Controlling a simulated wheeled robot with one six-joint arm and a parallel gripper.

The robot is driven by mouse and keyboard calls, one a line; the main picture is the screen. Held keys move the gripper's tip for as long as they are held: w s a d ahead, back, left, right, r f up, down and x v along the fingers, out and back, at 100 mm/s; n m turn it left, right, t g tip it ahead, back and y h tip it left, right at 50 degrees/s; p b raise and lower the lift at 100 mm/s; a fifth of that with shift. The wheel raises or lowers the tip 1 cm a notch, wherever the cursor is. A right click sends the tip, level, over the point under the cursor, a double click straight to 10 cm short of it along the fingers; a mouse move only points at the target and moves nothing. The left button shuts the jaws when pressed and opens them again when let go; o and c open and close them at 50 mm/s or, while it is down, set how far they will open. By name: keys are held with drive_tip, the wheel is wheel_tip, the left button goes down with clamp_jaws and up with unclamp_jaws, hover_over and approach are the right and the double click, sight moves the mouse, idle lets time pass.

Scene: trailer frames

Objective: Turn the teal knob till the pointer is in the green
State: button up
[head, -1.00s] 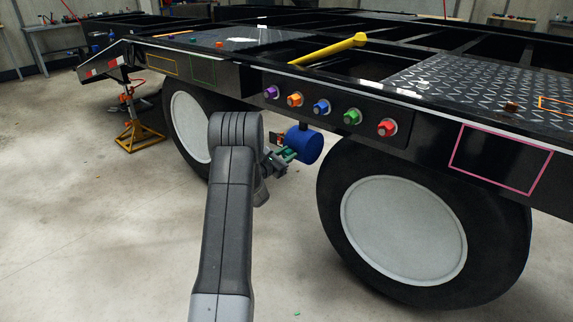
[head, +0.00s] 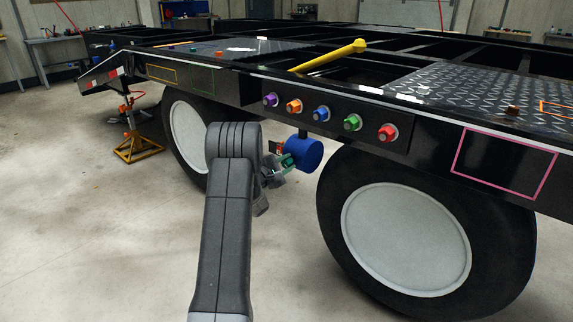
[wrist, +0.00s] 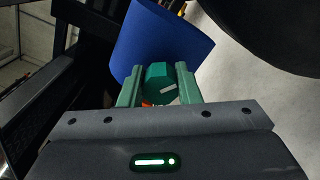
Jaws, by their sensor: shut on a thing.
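The teal knob (wrist: 157,72) has a faceted rim and a pale pointer mark, which slants up to the right in the wrist view. It sits at the face of a blue cylinder (wrist: 165,38) hung under the trailer's side rail, also seen in the head view (head: 306,154). My gripper (wrist: 159,76) is shut on the knob, with one green finger on each side. In the head view my gripper (head: 287,161) is at the cylinder's left end, and the knob cannot be made out clearly. A small orange patch shows below the knob; I see no green zone.
A large wheel (head: 405,240) stands close to the right of the cylinder, another wheel (head: 190,138) behind on the left. Several coloured bolts line the rail (head: 420,135) above. A yellow bar (head: 330,56) lies on top.

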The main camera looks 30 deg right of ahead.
idle(0.3)
drive_tip(key=o, duration=1)
drive_tip(key=p+v, duration=0.3)
drive_tip(key=v, duration=1.1)
drive_tip(key=shift+p, duration=0.3)
drive_tip(key=shift+d, duration=0.15)
drive_tip(key=b+x, duration=0.3)
drive_tip(key=x, duration=1)
drive_tip(key=shift+w+d+b, duration=0.2)
drive_tip(key=shift+d+b, duration=0.1)
drive_tip(key=shift+d, duration=0.05)
